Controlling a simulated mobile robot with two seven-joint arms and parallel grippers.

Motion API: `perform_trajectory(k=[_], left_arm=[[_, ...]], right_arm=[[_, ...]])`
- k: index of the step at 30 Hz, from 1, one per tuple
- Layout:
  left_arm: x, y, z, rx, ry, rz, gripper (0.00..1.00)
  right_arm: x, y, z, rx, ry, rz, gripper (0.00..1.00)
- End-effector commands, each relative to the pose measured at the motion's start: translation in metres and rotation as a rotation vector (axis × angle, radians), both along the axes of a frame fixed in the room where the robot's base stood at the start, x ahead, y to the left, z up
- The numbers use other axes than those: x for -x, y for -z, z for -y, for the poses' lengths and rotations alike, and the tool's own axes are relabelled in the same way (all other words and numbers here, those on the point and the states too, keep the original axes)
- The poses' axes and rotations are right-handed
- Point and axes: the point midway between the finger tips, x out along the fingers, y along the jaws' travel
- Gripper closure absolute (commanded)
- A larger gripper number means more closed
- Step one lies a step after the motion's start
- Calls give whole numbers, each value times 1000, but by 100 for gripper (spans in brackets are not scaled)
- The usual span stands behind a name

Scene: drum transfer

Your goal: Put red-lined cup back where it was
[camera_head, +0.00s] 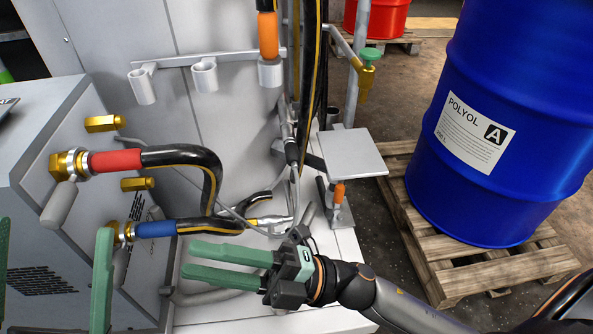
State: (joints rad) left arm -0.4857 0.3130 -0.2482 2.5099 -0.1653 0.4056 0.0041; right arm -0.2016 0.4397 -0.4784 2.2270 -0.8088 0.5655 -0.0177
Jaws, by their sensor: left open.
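I cannot pick out for certain which piece is the red-lined cup. A plain grey cup-like cylinder (61,205) hangs below the brass fitting of the red-banded hose (116,161) on the machine at the left. My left gripper (54,228) points up at the lower left edge, its green fingers wide apart, the left one cut off by the frame. Its right finger overlaps the blue-banded hose fitting in the picture. My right gripper (186,259) points left at the lower middle. Its green fingers show a narrow gap with nothing visible between them.
A wall rail carries grey cup holders, the left (143,86) and middle (204,77) empty, the right (270,72) holding an orange-banded nozzle (268,35). A blue drum (500,110) stands on a wooden pallet (440,270) at right. A small grey plate (352,153) sits centre right.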

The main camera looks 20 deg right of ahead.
Motion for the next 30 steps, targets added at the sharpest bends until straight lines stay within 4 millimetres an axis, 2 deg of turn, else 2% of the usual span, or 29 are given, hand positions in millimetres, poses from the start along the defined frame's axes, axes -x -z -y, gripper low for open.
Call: perform_trajectory(k=[1, 3, 6, 10, 15, 30], left_arm=[[0, 0, 0, 0, 0, 0, 0], [0, 0, 0, 0, 0, 0, 0], [0, 0, 0, 0, 0, 0, 0], [0, 0, 0, 1, 1, 0, 0], [0, 0, 0, 1, 1, 0, 0], [0, 0, 0, 1, 1, 0, 0]], right_arm=[[0, -24, 17, -126, 22, -76, 63], [-2, -51, 43, -286, 45, -174, 63], [-4, -76, 76, -465, 61, -285, 63], [-4, -92, 104, -610, 65, -375, 63], [-5, -97, 116, -669, 63, -412, 63], [-5, -97, 115, -666, 62, -410, 63]])
